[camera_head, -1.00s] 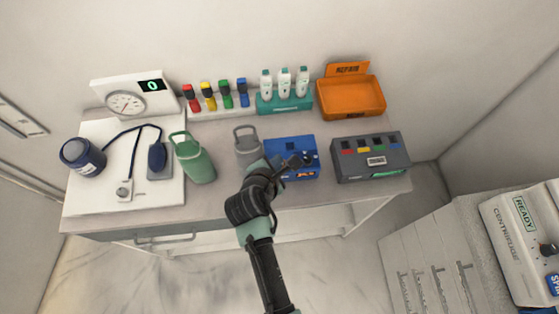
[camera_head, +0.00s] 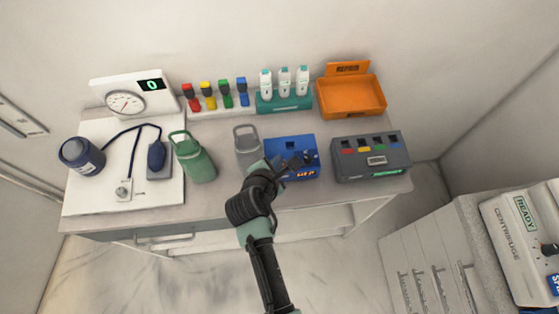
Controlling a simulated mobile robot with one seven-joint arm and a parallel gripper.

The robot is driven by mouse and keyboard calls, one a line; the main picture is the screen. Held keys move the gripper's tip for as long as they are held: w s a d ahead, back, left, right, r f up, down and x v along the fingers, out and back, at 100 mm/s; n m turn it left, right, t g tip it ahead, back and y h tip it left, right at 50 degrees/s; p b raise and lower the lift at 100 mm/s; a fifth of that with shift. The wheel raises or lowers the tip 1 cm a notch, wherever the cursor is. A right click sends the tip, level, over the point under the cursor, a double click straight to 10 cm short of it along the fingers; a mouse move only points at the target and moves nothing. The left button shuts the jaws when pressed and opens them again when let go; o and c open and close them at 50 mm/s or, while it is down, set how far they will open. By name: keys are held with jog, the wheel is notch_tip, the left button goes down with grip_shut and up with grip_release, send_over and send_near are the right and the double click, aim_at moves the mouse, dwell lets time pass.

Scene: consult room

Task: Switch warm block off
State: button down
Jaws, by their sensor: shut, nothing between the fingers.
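The likely warm block is a small blue box (camera_head: 277,147) on the desk, right of the grey bottle. Its front carries a small orange label, partly readable. My gripper (camera_head: 306,158) is shut and empty, over the right part of the blue box's top. The gripper and wrist hide part of the box's top and front. I cannot tell whether the fingertips touch it, and any switch there is too small or hidden to make out.
A grey box with coloured tabs (camera_head: 371,158) stands close on the right. A grey bottle (camera_head: 247,146) and a green bottle (camera_head: 195,160) stand to the left. Behind are a teal bottle rack (camera_head: 284,102) and an orange bin (camera_head: 350,100). A centrifuge (camera_head: 520,240) stands at the far right.

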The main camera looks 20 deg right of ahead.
dwell(0.4)
jog(key=shift+r+p, duration=0.8)
jog(key=shift+p, duration=0.25)
notch_tip(320, 180, up, 5)
jog(key=p, duration=0.5)
dwell(0.5)
